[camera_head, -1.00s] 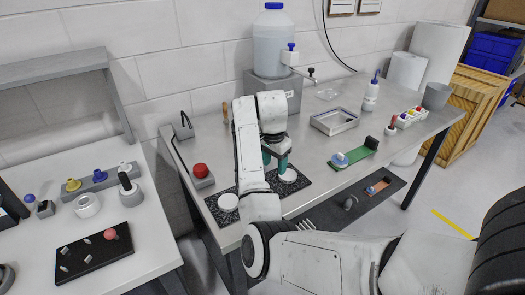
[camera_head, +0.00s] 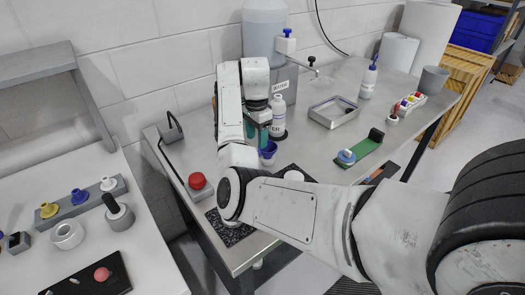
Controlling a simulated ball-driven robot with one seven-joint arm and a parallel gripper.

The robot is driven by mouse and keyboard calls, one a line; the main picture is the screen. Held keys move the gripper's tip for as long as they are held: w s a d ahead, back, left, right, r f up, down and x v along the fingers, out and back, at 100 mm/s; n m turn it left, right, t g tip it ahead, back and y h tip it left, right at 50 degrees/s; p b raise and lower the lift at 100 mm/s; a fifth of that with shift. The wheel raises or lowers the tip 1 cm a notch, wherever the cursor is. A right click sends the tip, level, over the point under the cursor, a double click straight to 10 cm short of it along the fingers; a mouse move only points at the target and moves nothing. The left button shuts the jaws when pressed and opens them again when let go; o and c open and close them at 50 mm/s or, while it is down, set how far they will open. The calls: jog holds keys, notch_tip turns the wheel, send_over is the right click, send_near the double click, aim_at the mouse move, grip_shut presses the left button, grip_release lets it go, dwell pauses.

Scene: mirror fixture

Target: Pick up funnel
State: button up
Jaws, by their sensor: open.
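A small blue, cup-shaped piece that looks like the funnel (camera_head: 268,151) stands on the metal bench in the head view, close to a white labelled bottle (camera_head: 278,112). My gripper (camera_head: 260,140) has teal fingers pointing down, just above and at the left of the blue piece. The gripper is open and appears empty. The fingertips overlap the blue piece in this view, so I cannot tell whether they touch it. My arm hides part of the bench below.
A red button box (camera_head: 197,183) sits at the bench's left edge. A large water jug (camera_head: 264,40) with a tap stands behind. A metal tray (camera_head: 333,112) and a green board (camera_head: 364,151) lie to the right. Coloured pieces stand in a rack (camera_head: 82,203) on the left table.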

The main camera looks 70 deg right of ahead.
aim_at(258, 151)
notch_tip(258, 151, down, 3)
jog(key=shift+f, duration=0.1)
jog(key=shift+s+d+f+p, duration=0.1)
jog(key=shift+f+p, duration=0.4)
jog(key=shift+f, duration=0.85)
jog(key=shift+s+f+p, duration=0.1)
jog(key=shift+f+p, duration=0.35)
jog(key=shift+f, duration=0.85)
grip_shut()
